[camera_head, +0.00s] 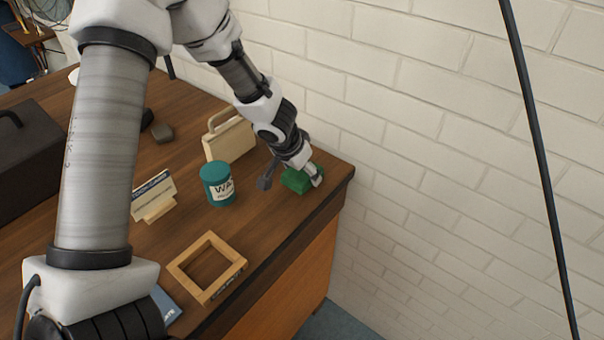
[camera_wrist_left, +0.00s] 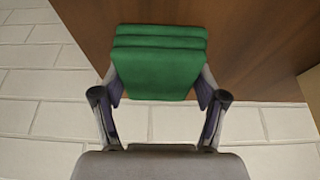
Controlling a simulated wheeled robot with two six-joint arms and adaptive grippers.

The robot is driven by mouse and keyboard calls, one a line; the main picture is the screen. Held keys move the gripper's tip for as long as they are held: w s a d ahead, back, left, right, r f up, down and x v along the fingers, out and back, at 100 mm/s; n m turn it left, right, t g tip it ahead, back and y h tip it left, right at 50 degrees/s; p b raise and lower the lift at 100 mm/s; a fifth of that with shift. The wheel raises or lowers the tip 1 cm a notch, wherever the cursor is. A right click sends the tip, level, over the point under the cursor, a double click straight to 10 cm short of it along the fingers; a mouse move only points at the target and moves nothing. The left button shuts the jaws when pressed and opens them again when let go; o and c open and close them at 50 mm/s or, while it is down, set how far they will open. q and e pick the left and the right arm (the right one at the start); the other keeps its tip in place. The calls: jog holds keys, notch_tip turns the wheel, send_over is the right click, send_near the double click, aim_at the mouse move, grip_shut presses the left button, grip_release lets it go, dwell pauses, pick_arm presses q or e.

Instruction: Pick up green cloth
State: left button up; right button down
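The green cloth (camera_head: 296,180) is a folded, block-like stack at the far right corner of the wooden table, near the edge by the wall. My left gripper (camera_head: 309,176) is down at it. In the left wrist view, the green cloth (camera_wrist_left: 160,65) fills the space between the two fingers of my left gripper (camera_wrist_left: 159,85), which press close against both its sides. The cloth's underside is hidden, so I cannot tell whether it still touches the table. My right gripper is out of view.
The wooden table (camera_head: 270,222) also holds a teal can (camera_head: 218,186), a beige case (camera_head: 230,138), a small sign (camera_head: 153,194) and a square wooden frame (camera_head: 207,266). A white brick wall (camera_head: 430,130) stands close beyond.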

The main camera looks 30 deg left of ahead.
aim_at(305, 173)
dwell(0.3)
pick_arm(q)
jog(key=shift+w+r+p, duration=0.1)
jog(key=shift+r+p, duration=0.5)
jog(key=shift+p, duration=0.2)
notch_tip(305, 173, up, 3)
jog(key=shift+f+p, duration=0.15)
jog(key=shift+p, duration=0.7)
jog(key=s+b, duration=0.1)
jog(key=s+d+b, duration=0.1)
jog(key=b, duration=0.1)
jog(key=shift+d+f, duration=0.15)
jog(key=shift+f, duration=0.15)
jog(key=s+d+b, duration=0.2)
jog(key=s+b, duration=0.1)
jog(key=s+d+b, duration=0.1)
jog(key=s, duration=0.1)
jog(key=shift+s+d+r, duration=0.1)
jog(key=shift+d+r, duration=0.15)
jog(key=shift+d, duration=0.05)
jog(key=s+d+r, duration=0.1)
jog(key=s+d, duration=0.3)
jog(key=s, duration=0.2)
jog(key=shift+r+b, duration=0.3)
jog(key=shift+b, duration=0.1)
